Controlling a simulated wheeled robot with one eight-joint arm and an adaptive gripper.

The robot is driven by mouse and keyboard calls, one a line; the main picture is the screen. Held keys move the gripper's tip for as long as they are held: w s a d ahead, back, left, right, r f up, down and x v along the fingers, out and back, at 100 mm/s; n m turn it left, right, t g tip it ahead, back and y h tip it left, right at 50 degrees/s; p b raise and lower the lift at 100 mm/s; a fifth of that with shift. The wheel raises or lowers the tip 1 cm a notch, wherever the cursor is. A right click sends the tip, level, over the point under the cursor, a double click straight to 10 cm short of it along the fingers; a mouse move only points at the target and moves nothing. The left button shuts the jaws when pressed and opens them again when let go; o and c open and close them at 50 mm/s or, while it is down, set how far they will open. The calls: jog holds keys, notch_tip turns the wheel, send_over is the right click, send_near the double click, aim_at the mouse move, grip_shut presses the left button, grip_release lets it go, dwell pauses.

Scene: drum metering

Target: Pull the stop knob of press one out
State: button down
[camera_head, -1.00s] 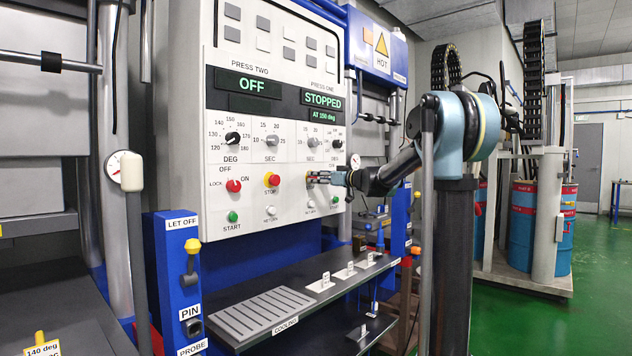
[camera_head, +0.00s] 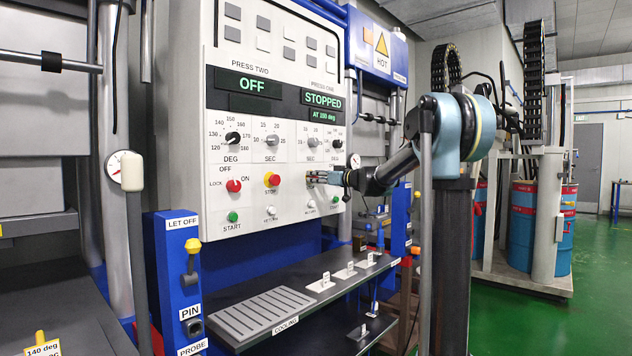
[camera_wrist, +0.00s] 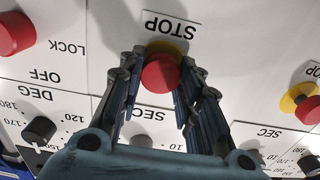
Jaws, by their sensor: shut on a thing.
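The stop knob of press one (camera_wrist: 161,73) is a red mushroom cap on a yellow collar, under an upside-down STOP label in the wrist view. My gripper (camera_wrist: 160,85) has its two fingers on either side of the red cap, shut on it. In the head view my gripper (camera_head: 314,178) is at the right part of the control panel (camera_head: 290,205), and its fingers hide most of the knob.
Press two's red stop knob (camera_head: 272,179) sits left of my gripper. A red LOCK/OFF knob (camera_wrist: 14,33) is close by in the wrist view, with black dials (camera_wrist: 39,130) near it. A dark shelf (camera_head: 300,298) juts out below the panel.

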jog(key=shift+s+d, duration=0.3)
jog(key=shift+d, duration=0.2)
jog(key=c, duration=1.1)
grip_release()
jog(key=shift+s+d, duration=0.1)
jog(key=v, duration=1.1)
jog(key=shift+s+d+f, duration=0.1)
jog(key=shift+s+d, duration=0.15)
jog(key=shift+d, duration=0.1)
